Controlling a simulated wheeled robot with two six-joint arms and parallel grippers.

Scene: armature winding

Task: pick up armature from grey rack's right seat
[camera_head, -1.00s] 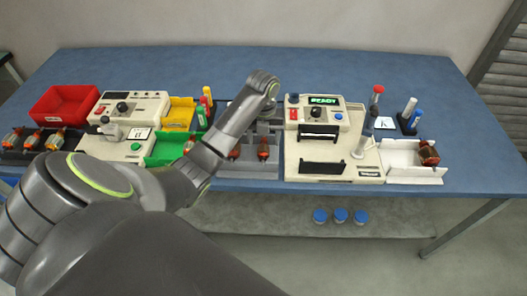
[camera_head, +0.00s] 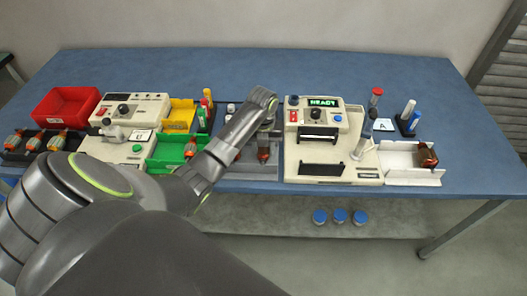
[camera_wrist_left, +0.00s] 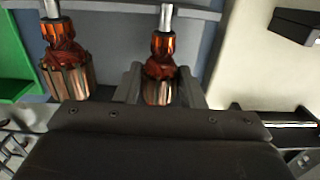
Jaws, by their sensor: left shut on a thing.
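The grey rack (camera_head: 238,172) stands mid-table. Its right seat carries an armature (camera_head: 264,151) with a copper body, dark red windings and an orange collar on a steel shaft. My left gripper (camera_wrist_left: 158,88) reaches down over it from above, and its two grey fingers are shut on this armature (camera_wrist_left: 160,62), one finger on each side. The armature stands upright and appears to be still at the seat. A second, similar armature (camera_wrist_left: 66,58) stands to its left in the left wrist view, apart from the fingers. My right gripper is not in view.
A cream machine (camera_head: 335,165) with a lit READY display stands close on the rack's right. A green bin (camera_head: 166,152) is on its left. A white tray (camera_head: 410,176) with another armature lies far right. The table front right of the trays is clear.

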